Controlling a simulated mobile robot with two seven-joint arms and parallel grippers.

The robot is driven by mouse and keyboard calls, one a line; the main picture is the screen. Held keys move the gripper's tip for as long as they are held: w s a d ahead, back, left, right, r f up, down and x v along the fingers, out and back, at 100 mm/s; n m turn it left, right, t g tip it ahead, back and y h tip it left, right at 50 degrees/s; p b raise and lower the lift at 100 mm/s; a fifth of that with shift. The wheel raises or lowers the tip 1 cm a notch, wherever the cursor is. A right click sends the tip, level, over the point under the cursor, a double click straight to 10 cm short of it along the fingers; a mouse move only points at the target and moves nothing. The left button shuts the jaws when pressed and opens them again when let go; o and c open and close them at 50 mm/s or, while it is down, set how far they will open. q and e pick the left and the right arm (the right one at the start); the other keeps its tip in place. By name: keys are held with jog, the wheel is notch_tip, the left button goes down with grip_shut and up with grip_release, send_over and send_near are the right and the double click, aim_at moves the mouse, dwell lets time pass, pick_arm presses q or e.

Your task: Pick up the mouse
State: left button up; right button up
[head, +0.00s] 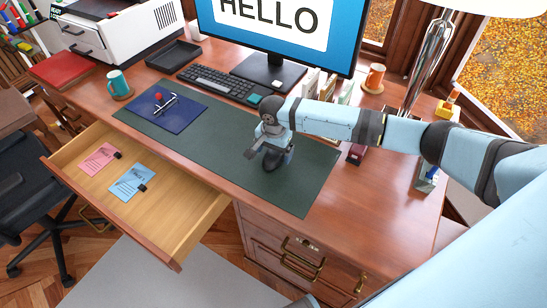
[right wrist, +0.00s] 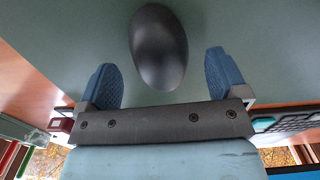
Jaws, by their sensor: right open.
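The mouse (right wrist: 159,47) is dark, smooth and oval, and lies on the green desk mat (head: 225,150). In the right wrist view it sits ahead of and between the two blue fingers of my right gripper (right wrist: 163,78), with space on both sides. My right gripper is open and empty. In the head view the right gripper (head: 268,157) is low over the right part of the mat, and the dark mouse (head: 271,163) shows partly hidden under it. My left gripper is not in view.
The keyboard (head: 217,82) and monitor (head: 275,35) stand behind the mat. An open drawer (head: 196,220) sticks out at front left. An orange mug (head: 375,76) and several books stand at back right.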

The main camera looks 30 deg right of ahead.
notch_tip(320, 180, down, 2)
jog(key=shift+c, duration=0.2)
jog(key=c, duration=1)
jog(key=shift+r, duration=0.1)
